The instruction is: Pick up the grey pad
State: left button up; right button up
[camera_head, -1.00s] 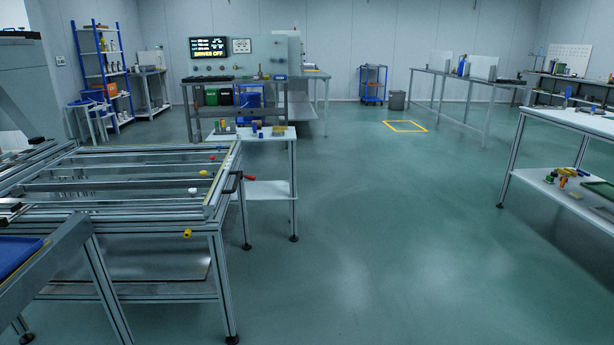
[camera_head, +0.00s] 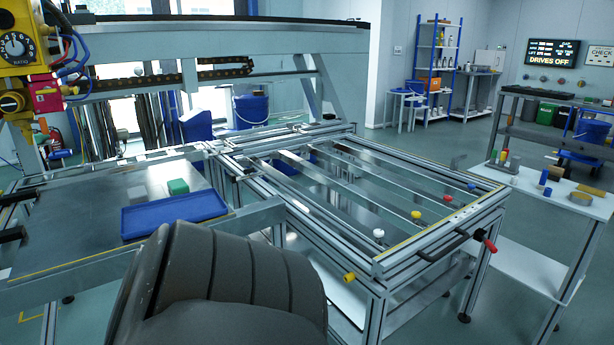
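A small grey block (camera_head: 137,192), which may be the grey pad, lies on the metal worktop left of a green block (camera_head: 178,187). Both are just behind a blue tray (camera_head: 172,216). The grey block is pale against the metal and its exact shape is hard to make out. A dark grey ribbed part of my own arm fills the bottom middle and stands in front of the worktop's near right part and the tray's lower right edge.
An aluminium frame (camera_head: 463,221) with rails and coloured knobs stands right of the worktop. A gantry beam (camera_head: 215,50) spans behind, with a yellow control unit (camera_head: 15,45) at upper left. A white side table (camera_head: 562,206) holding small parts is at right. Floor shows beyond.

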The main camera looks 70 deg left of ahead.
aim_at(138, 194)
jog(key=i+u, duration=0.1)
jog(key=u, duration=1.65)
